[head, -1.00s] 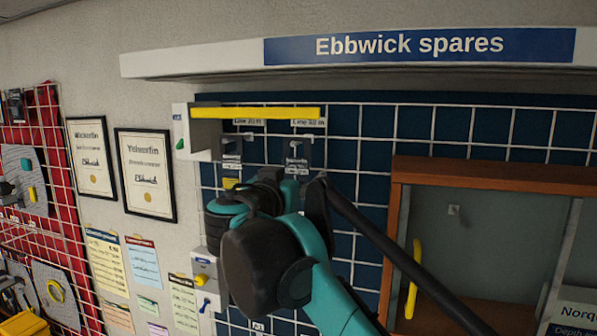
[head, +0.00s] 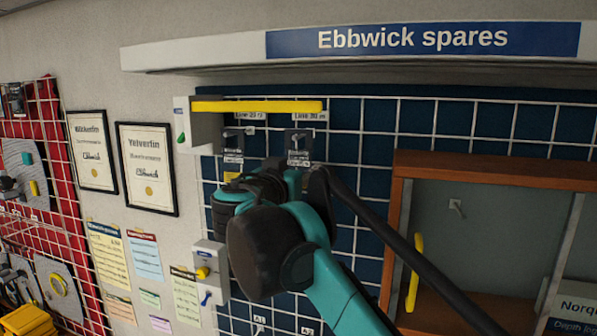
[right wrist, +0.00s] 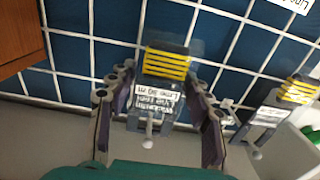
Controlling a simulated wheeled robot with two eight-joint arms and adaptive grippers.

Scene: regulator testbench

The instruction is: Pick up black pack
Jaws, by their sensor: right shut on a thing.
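A black pack (head: 299,143) hangs on the blue-backed wire grid, under the tag on the right end of the yellow rail. In the right wrist view the same pack (right wrist: 163,92) shows upside down, with a white label and yellow bands. My right gripper (head: 283,178) is just below and in front of it in the head view and hides its lower part. In the right wrist view my right gripper's fingers (right wrist: 160,74) stand on both sides of the pack, shut on it. I cannot tell whether it is off its hook. My left gripper is out of view.
A similar pack (head: 233,148) hangs close by on the left; it also shows in the right wrist view (right wrist: 272,112). The yellow rail (head: 257,106) runs above both. A wooden cabinet (head: 470,172) with a yellow handle stands to the right. A switch box (head: 209,268) sits lower left.

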